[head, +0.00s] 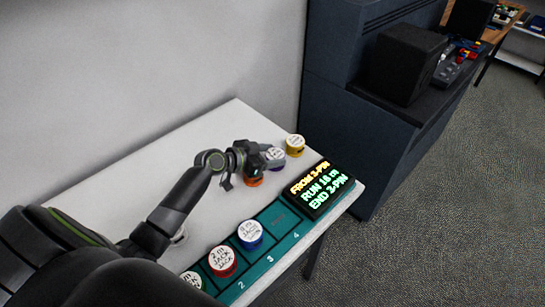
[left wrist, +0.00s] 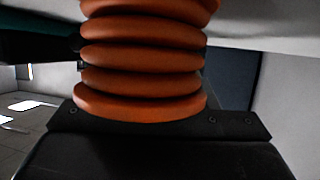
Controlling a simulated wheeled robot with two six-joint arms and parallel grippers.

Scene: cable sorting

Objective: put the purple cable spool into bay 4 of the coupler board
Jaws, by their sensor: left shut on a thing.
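The purple cable spool (head: 276,165), with a white label on top, stands on the white table at the tip of my left gripper (head: 270,156). The gripper is shut on it, and it covers part of the label. The coupler board (head: 258,266) is teal; bay 4 (head: 281,216), beside the display, is empty. An orange spool (head: 254,182) sits just under the gripper. It fills the middle of the left wrist view (left wrist: 142,57), hiding the fingertips and the purple spool there. My right gripper is not in view.
A yellow spool (head: 295,146) stands just beyond the purple one. Blue (head: 250,234) and red (head: 222,261) spools sit in the board's nearer bays, with another partly hidden. The black display (head: 318,190) stands at the board's far end. A dark cabinet stands past the table.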

